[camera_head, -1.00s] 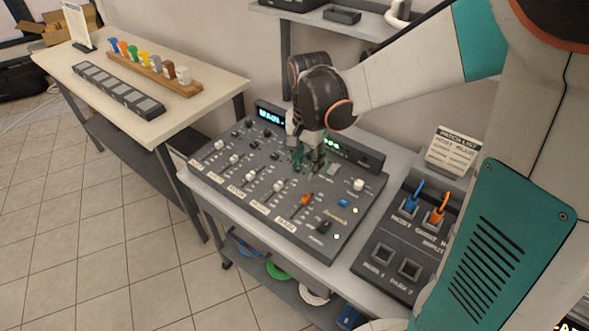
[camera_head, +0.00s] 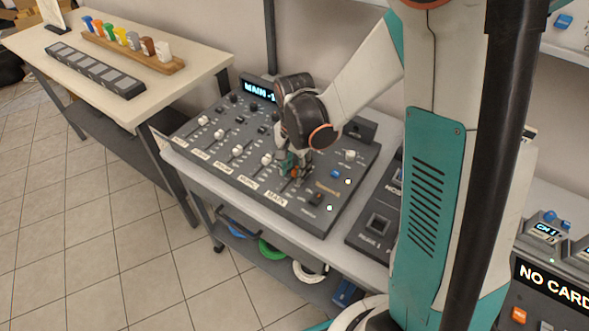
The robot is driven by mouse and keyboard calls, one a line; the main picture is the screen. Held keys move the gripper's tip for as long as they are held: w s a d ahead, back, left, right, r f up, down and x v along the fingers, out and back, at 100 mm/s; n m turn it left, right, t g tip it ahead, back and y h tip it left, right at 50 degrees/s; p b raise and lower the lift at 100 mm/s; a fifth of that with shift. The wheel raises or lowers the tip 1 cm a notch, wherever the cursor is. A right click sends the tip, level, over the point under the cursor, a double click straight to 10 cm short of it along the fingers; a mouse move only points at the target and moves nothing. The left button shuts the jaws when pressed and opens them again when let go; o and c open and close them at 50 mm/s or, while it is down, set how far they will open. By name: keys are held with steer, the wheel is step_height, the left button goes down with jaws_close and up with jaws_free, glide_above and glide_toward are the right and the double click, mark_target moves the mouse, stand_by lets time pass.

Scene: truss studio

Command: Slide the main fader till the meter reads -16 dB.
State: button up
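The mixing console (camera_head: 190,146) lies on a grey table in the middle of the view. The main fader has an orange cap (camera_head: 296,173), mostly hidden by my gripper. My gripper (camera_head: 292,170) points down at this cap, with its teal fingertips at or around it; I cannot tell whether they touch or grip it. The console's display (camera_head: 260,91) shows "MAIN -1" in light blue, and the rest of the reading is hidden behind my wrist.
White-capped channel faders (camera_head: 237,151) stand in a row left of the main fader. A white knob (camera_head: 350,155) and a blue button (camera_head: 335,173) lie to its right. The patch panel (camera_head: 361,243) is beside the console, partly behind my arm.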

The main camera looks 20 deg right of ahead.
jaws_close()
steer(key=shift+s+a, duration=0.3)
steer(key=shift+a, duration=0.05)
jaws_free()
step_height(320, 180, up, 12)
stand_by(0.7)
stand_by(0.7)
